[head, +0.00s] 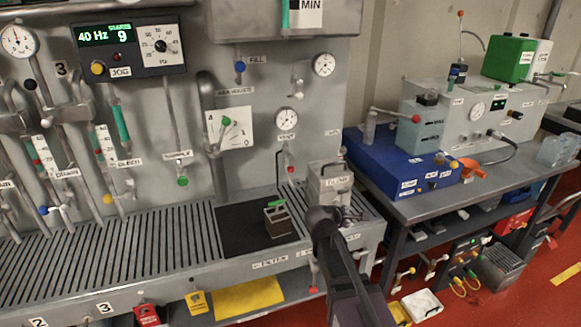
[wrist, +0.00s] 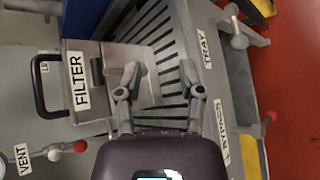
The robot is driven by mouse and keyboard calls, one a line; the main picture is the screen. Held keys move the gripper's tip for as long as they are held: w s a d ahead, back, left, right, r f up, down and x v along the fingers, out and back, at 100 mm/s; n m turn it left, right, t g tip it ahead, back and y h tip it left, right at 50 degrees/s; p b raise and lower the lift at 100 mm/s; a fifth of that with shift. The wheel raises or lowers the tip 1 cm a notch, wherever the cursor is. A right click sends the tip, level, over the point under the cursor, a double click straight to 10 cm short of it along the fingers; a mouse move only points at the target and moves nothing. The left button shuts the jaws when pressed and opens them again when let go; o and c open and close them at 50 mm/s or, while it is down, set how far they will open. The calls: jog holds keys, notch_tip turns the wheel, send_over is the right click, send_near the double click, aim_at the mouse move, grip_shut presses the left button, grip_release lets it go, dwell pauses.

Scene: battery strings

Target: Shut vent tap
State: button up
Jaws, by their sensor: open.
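The vent tap (head: 290,169) is on the grey panel below the VENT label (head: 287,137) and a round gauge; its red-ended handle points down. My gripper (head: 350,214) is in front of the bench, right of and below the tap, beside the FILTER box (head: 328,180). In the wrist view my gripper (wrist: 160,92) is open and empty, its fingers over the box's edge and the slotted tray. It is apart from the tap.
The slotted drain tray (head: 120,240) runs left, with a small dark block (head: 277,221) on a black mat. A blue unit (head: 385,165) stands on the right bench.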

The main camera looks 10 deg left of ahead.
jog(key=w+a+r+n+t+y+b, duration=0.1)
jog(key=w+a+r+n+t, duration=0.1)
jog(key=a+n, duration=0.25)
jog(key=w+a+r+n+t, duration=0.2)
jog(key=w+a+n+t, duration=0.15)
jog(key=a, duration=0.25)
jog(key=n+t+y+b, duration=0.2)
jog(key=n+t+y, duration=0.15)
jog(key=n, duration=0.65)
send_near(291, 160)
jog(key=s, duration=0.3)
jog(key=shift+a+f+g, duration=0.3)
jog(key=shift+a+g, duration=0.1)
jog(key=shift+w+m, duration=0.15)
jog(key=shift+m, duration=0.15)
jog(key=w, duration=0.4)
jog(key=w+d, duration=0.1)
jog(key=w, duration=0.8)
jog(key=shift+w+d, duration=0.3)
jog(key=shift+d, duration=0.1)
grip_shut()
